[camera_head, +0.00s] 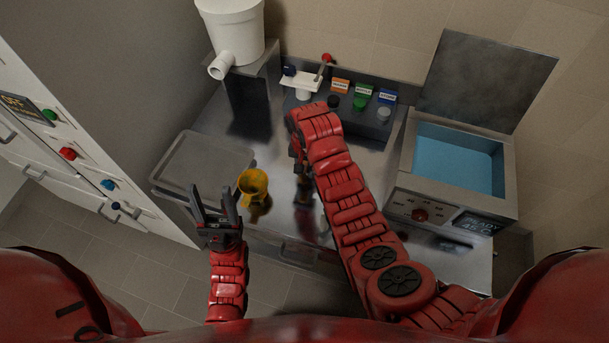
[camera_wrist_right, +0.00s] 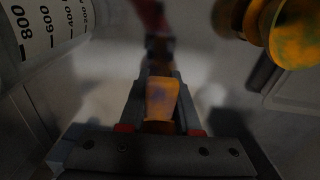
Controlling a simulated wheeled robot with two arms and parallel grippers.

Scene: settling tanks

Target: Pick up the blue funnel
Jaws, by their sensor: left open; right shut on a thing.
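I cannot make out a blue funnel in either view. A yellow cup-like or funnel-like thing (camera_head: 253,184) stands on the steel worktop; a yellow thing with green patches (camera_wrist_right: 288,32) shows at the upper right of the right wrist view. My left gripper (camera_head: 213,193) is open and empty, just left of the yellow thing. My right gripper (camera_head: 301,166) is right of it, mostly hidden under its arm. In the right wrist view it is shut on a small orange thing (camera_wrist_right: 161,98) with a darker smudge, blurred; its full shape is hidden.
A steel tray (camera_head: 203,160) lies at the left. A white spouted vessel (camera_head: 232,30) stands behind. A control panel (camera_head: 370,118) with colored labels is at the back. A blue-filled basin (camera_head: 459,160) with raised lid is right. A vessel marked with numbers (camera_wrist_right: 45,35) is close in the wrist view.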

